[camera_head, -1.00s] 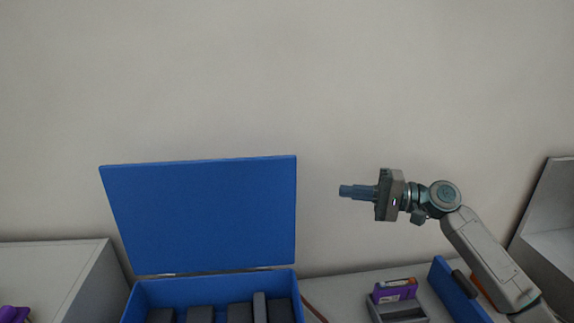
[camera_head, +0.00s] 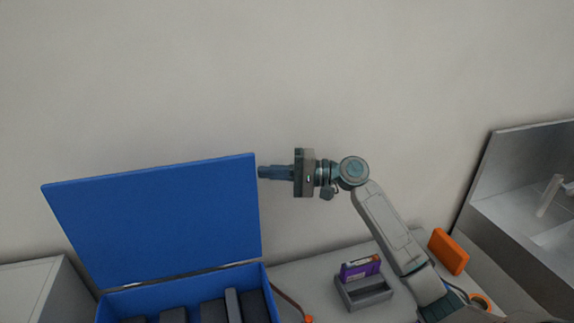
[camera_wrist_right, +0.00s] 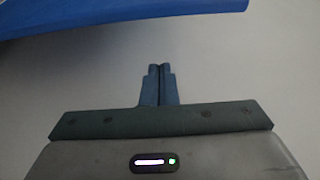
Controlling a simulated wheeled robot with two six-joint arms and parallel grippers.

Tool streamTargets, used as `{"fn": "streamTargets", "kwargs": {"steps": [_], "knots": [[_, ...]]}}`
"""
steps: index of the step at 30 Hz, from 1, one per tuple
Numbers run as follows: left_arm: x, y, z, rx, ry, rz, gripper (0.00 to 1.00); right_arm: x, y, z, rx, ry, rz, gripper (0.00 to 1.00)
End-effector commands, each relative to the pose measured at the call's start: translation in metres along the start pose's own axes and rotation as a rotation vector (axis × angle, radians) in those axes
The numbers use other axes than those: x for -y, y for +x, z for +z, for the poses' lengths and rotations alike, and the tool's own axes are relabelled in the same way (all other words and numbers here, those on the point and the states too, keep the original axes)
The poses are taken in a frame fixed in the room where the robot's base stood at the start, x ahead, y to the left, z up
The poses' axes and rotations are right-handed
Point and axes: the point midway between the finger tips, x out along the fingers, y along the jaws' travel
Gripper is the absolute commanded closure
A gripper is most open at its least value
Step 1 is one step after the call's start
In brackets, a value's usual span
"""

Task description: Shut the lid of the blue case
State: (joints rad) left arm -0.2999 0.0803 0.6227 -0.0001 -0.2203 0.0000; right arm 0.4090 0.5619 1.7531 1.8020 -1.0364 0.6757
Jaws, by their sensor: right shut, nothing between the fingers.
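The blue case (camera_head: 185,285) stands at the lower left of the head view, with several dark blocks in it. Its lid (camera_head: 155,222) is open and stands up, leaning back a little. My right gripper (camera_head: 262,172) is shut and empty, level with the upper part of the lid. Its fingertips point left at the lid's right edge and look very close to it; I cannot tell if they touch. In the right wrist view the shut fingers (camera_wrist_right: 159,72) show against the wall, with the blue lid (camera_wrist_right: 110,14) across the top left. My left gripper is not in view.
A grey holder (camera_head: 365,294) with a purple battery pack (camera_head: 360,269) stands right of the case. An orange block (camera_head: 449,251) is farther right, near a grey open-fronted box (camera_head: 530,190). A white cabinet (camera_head: 28,290) is at the left. A plain wall is behind.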

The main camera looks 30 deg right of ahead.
Motion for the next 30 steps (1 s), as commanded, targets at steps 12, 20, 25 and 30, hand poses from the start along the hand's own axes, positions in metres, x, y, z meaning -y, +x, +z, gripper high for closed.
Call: {"fn": "streamTargets", "kwargs": {"steps": [12,20,25,30], "knots": [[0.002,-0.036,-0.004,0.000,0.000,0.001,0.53,0.002,0.011,0.031,0.000,0.000,0.003,1.00],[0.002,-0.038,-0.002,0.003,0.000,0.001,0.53,0.000,0.008,0.038,0.000,0.000,0.000,1.00],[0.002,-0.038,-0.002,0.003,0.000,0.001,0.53,0.000,0.008,0.038,0.000,0.000,0.000,1.00],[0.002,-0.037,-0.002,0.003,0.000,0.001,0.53,-0.001,0.010,0.039,0.000,-0.004,-0.002,1.00]]}}
